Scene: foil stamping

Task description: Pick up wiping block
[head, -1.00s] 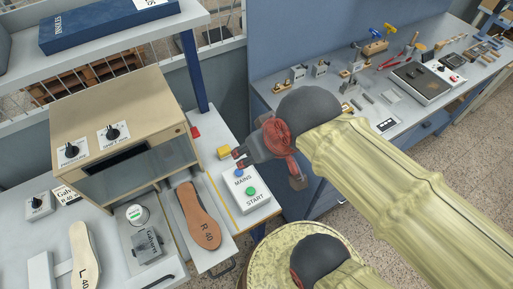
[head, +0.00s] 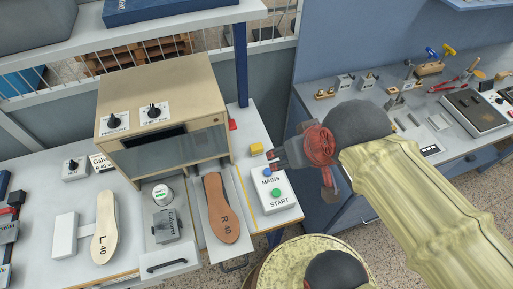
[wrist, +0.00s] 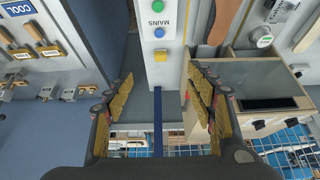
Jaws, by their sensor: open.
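A small yellow block (head: 257,148) lies on the bench beside the white MAINS/START box; it is the likeliest wiping block, though no label confirms this. In the wrist view the yellow block (wrist: 160,56) sits ahead of my fingertips, roughly between them sideways. My gripper (head: 279,157) is just right of the block in the head view and appears apart from it. In the wrist view my gripper (wrist: 162,88) has its fingers spread wide with nothing between them.
The MAINS/START box (head: 285,203) stands close to my gripper. A beige machine (head: 165,85) stands at left. An R 40 insole (head: 219,205) lies in front. A plain white block (head: 64,226) lies beside the L 40 insole (head: 104,228). A blue shelf post (head: 242,65) rises behind.

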